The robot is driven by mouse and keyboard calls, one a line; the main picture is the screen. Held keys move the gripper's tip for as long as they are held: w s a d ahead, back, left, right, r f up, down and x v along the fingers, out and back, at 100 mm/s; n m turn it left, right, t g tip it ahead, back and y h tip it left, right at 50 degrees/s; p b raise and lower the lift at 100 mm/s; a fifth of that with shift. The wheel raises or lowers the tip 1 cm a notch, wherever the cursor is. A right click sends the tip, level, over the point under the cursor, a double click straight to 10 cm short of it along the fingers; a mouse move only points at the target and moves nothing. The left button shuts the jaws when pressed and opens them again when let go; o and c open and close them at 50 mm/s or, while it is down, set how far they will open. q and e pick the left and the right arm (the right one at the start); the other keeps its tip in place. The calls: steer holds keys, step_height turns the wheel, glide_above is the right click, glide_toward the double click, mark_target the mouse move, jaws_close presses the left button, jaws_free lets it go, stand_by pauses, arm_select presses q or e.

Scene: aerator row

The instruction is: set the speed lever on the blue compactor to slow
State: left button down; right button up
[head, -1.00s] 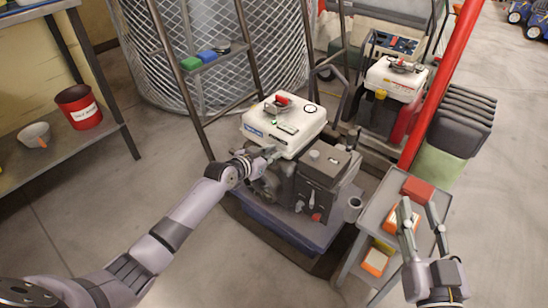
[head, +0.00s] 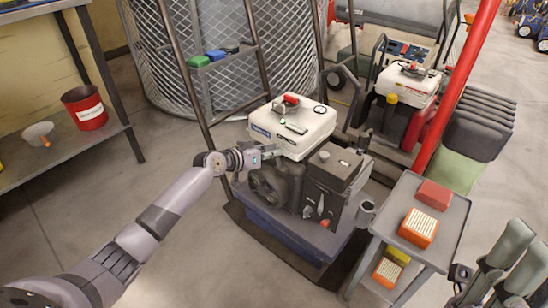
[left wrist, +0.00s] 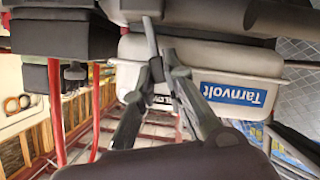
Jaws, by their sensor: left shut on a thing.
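The blue compactor (head: 277,233) stands mid-floor, with a blue base, a dark engine and a white top cover (head: 305,135). In the left wrist view the cover shows a blue "Tarnvolt" label (left wrist: 233,93). My left gripper (head: 274,152) is at the cover's near left edge. In the left wrist view, my left gripper (left wrist: 165,72) is shut on a thin grey lever (left wrist: 150,36) beside the white cover. The lever's slow and fast marks cannot be read. My right gripper (head: 518,258) is at the lower right, fingers apart, empty and away from the compactor.
A grey cart (head: 452,218) with orange and red blocks stands right of the compactor. A second white-topped machine (head: 408,85) and a red post (head: 447,90) are behind. A shelf with a red bucket (head: 84,108) is at left. The floor at front left is clear.

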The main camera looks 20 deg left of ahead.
arm_select(q)
steer(key=shift+w+a+f+n+b, duration=0.15)
steer(key=shift+a+n+b, duration=0.2)
steer(key=shift+b, duration=0.35)
steer(key=shift+h, duration=0.3)
steer(key=c, duration=1.6)
jaws_free()
steer(key=shift+d, duration=0.1)
steer(key=shift+c, duration=0.2)
steer(key=v, duration=1.2)
